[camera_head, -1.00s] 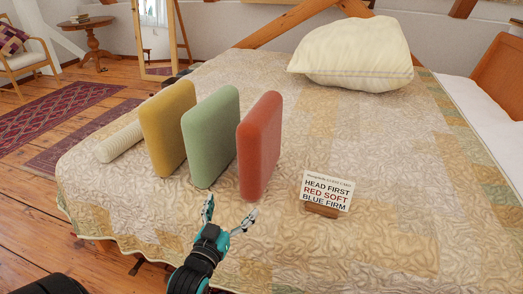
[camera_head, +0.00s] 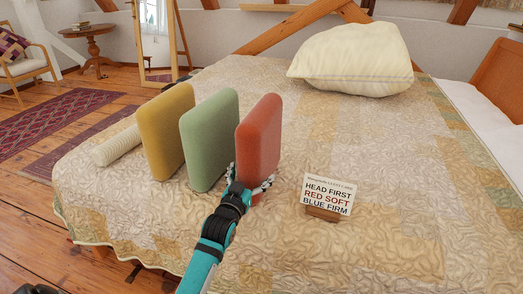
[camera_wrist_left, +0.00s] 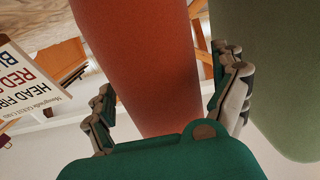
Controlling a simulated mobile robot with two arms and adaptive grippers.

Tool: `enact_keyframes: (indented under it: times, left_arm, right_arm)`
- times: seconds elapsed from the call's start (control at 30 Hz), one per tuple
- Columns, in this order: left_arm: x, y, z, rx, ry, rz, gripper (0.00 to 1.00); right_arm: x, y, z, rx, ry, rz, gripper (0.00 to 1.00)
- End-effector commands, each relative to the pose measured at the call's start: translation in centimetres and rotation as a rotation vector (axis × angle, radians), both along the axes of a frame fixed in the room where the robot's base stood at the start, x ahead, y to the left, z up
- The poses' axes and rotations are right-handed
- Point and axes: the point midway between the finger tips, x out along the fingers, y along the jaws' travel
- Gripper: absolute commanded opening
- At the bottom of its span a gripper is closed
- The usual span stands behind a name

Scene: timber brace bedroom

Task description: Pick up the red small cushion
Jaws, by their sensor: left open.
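The red small cushion (camera_head: 259,134) stands upright on the bed, at the right end of a row of three cushions. My left gripper (camera_head: 252,184) is at the low near edge of the red cushion, its fingers open on either side of it. In the left wrist view the red cushion (camera_wrist_left: 143,62) fills the space between the two open fingers (camera_wrist_left: 170,102). Whether the fingers touch it I cannot tell. The lower part of the cushion is hidden behind the gripper. My right gripper is not in view.
A green cushion (camera_head: 209,140) stands just left of the red one, close to a finger. A yellow cushion (camera_head: 166,132) and a cream bolster (camera_head: 116,145) are further left. A sign (camera_head: 327,194) stands to the right. A large pillow (camera_head: 352,57) lies behind; the quilt's (camera_head: 400,170) right side is clear.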

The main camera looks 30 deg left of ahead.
Motion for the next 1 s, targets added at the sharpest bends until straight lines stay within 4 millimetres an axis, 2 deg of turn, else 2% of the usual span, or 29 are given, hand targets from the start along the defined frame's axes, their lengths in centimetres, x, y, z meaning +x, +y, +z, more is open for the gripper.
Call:
enact_keyframes:
  times: [0.1, 0.3, 0.83, 1.0]
  left_arm:
    - [0.62, 0.15, 0.01, 0.001, 0.000, 0.000, 0.96]
    - [0.60, 0.14, 0.03, 0.000, 0.000, 0.000, 0.95]
    - [0.59, 0.13, 0.02, 0.000, 0.000, 0.000, 0.26]
    - [0.60, 0.15, 0.25, 0.001, -0.006, 0.000, 0.25]
  right_arm:
    - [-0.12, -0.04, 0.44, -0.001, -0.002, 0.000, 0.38]
    - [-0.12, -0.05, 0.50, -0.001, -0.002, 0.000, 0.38]
    - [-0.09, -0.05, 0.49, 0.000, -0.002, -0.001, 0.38]
    - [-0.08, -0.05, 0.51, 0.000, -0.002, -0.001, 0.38]
